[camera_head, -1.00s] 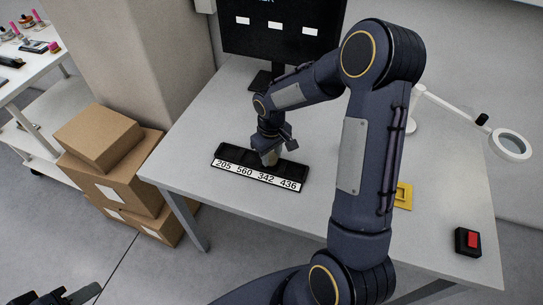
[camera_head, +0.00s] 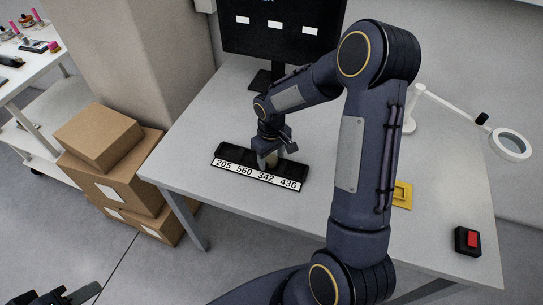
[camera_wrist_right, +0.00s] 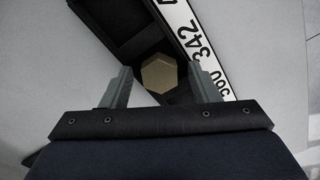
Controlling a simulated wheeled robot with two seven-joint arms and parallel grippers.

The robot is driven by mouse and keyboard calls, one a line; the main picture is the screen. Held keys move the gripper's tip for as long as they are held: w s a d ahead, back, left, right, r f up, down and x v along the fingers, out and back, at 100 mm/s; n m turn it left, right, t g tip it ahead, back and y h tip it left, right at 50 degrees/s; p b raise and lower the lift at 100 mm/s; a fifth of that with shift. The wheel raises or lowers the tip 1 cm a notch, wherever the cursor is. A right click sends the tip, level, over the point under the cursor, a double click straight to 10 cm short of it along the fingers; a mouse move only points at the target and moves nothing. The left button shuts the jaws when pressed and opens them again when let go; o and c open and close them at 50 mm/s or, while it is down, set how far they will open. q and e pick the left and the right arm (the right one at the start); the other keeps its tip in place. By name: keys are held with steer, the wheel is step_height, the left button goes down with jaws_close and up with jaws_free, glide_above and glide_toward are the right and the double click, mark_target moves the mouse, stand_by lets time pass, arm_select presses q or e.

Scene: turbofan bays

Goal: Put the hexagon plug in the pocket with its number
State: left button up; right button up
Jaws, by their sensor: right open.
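The tan hexagon plug (camera_wrist_right: 159,73) shows end-on between my right fingers in the right wrist view. It is at the black pocket tray (camera_head: 219,149), in line with the number 342; how deep it sits I cannot tell. The tray's white strip (camera_head: 255,174) reads 205, 560, 342, 436. My right gripper (camera_wrist_right: 160,88) is open, with a finger on each side of the plug and gaps between. In the head view it points down over the tray (camera_head: 271,155). My left gripper (camera_head: 72,296) is partly cut off at the bottom left, away from the table.
A monitor (camera_head: 284,30) stands behind the tray. A yellow block (camera_head: 403,196), a red button box (camera_head: 467,241) and a magnifier lamp (camera_head: 511,145) are on the right. Cardboard boxes (camera_head: 110,165) stand left of the table. The tabletop (camera_head: 225,205) before the tray is clear.

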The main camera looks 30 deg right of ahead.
mark_target(271, 159)
step_height(271, 159, up, 12)
steer(key=s+a+r+m+t+y, duration=0.25)
steer(key=s+r, duration=0.45)
steer(key=s, duration=0.5)
steer(key=s+a+m+t+y, duration=0.1)
steer(key=s+a+t, duration=0.2)
steer(key=s, duration=0.7)
steer(key=shift+a+f, duration=0.35)
steer(key=shift+a, duration=0.55)
